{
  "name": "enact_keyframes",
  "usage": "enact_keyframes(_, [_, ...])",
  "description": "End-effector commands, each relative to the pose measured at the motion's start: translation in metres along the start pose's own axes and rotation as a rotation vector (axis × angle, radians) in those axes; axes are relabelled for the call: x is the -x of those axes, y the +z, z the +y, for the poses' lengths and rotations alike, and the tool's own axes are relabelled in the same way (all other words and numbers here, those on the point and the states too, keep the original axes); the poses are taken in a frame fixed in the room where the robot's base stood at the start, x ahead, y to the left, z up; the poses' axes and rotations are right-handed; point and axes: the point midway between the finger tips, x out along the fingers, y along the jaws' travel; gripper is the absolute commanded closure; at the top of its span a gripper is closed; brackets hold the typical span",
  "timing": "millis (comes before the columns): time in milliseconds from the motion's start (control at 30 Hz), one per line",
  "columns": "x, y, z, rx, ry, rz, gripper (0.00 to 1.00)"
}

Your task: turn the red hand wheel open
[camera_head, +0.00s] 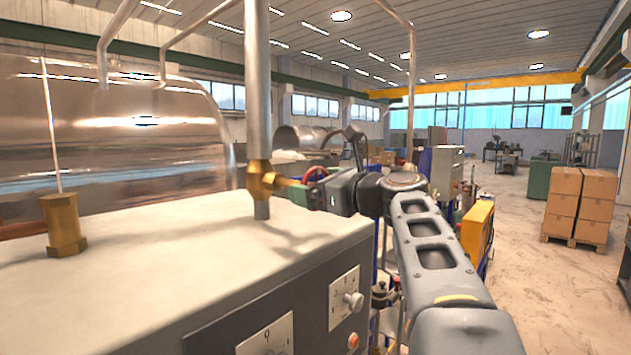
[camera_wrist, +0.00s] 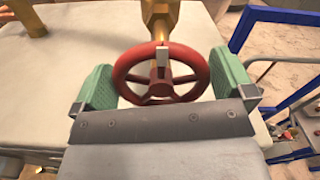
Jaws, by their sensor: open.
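The red hand wheel (camera_wrist: 160,97) sits on a brass valve, facing the wrist camera. In the head view only a bit of its red rim (camera_head: 316,173) shows, just behind my gripper. The brass valve body (camera_head: 260,179) is on a vertical grey pipe at the edge of the cabinet. My gripper (camera_wrist: 152,88) is open, with one green-padded finger on each side of the wheel. The wheel lies between the fingers, with small gaps appearing at both sides.
A pale cabinet (camera_head: 190,255) with knobs stands below the valve. A second brass fitting (camera_head: 63,225) rises from its top at the left. A blue frame (camera_wrist: 270,45) stands right of the wheel. Stacked boxes (camera_head: 565,190) are far right, with open floor before them.

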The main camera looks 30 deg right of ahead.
Motion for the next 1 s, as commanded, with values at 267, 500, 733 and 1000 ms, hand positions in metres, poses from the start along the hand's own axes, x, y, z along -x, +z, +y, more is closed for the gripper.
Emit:
enact_keyframes(267, [-0.005, 0.0001, 0.0004, 0.001, 0.0, 0.0, 0.0])
enact_keyframes(500, [-0.0047, 0.0, 0.0003, 0.001, 0.0, 0.0, 0.11])
enact_keyframes(733, [-0.0046, 0.0, 0.0003, 0.001, 0.0, 0.0, 0.28])
enact_keyframes(1000, [-0.0045, -0.0014, 0.0011, 0.057, 0.0, 0.0, 0.28])
